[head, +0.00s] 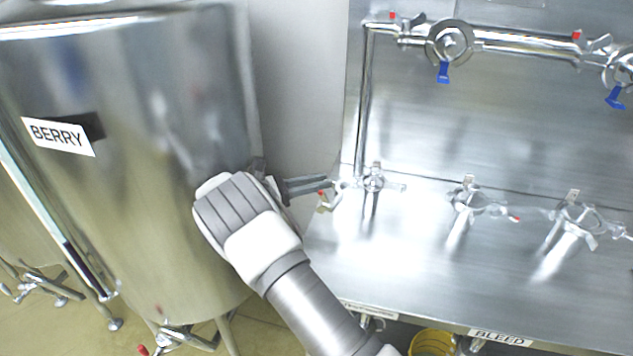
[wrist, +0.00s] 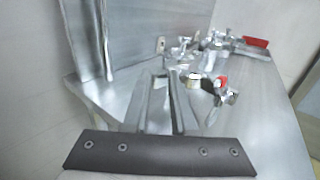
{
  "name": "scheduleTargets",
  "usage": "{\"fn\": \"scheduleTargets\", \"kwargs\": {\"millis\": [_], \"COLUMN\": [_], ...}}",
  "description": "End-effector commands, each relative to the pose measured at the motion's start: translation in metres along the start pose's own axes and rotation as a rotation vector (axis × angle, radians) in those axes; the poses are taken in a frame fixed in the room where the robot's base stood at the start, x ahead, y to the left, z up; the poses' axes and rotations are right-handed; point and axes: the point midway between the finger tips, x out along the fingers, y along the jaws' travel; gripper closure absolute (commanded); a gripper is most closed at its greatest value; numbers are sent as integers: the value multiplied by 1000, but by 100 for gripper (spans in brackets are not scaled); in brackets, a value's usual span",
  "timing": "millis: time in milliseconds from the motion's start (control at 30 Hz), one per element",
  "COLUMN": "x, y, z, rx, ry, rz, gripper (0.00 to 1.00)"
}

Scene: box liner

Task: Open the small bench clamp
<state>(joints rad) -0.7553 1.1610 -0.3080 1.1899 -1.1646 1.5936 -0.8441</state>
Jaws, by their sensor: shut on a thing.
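The small bench clamp (head: 338,187) appears to be the small metal fitting at the left end of the nearest bench valve (head: 373,180). My gripper (head: 328,184) reaches it from the left, with its fingers close together and their tips at the fitting. In the wrist view my gripper (wrist: 172,78) has its two fingers almost parallel with a narrow gap, pointing toward the metal fittings. The exact part between the tips is hidden or too small to tell. A red-tipped handle (wrist: 221,81) is just right of the fingers; the red tip (head: 321,194) also shows below the fingertips in the head view.
A large steel tank labelled BERRY (head: 130,190) stands close on the left. More valves (head: 468,198) line the steel bench (head: 400,255) to the right. A pipe with blue-handled valves (head: 450,42) runs along the back panel. A yellow bucket (head: 432,343) is below.

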Motion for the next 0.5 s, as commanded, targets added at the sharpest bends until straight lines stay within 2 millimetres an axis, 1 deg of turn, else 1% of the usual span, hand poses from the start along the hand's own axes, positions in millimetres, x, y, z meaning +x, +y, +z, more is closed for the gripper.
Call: {"fn": "scheduleTargets", "kwargs": {"millis": [33, 433, 467, 500], "x": [11, 11, 11, 11], "y": [-1, -2, -2, -2], "z": [2, 2, 1, 1], "rx": [1, -2, -2, -2], "ry": [-11, -11, -11, -11], "rz": [-13, -15, -15, -15], "gripper": [100, 100, 71, 64]}}
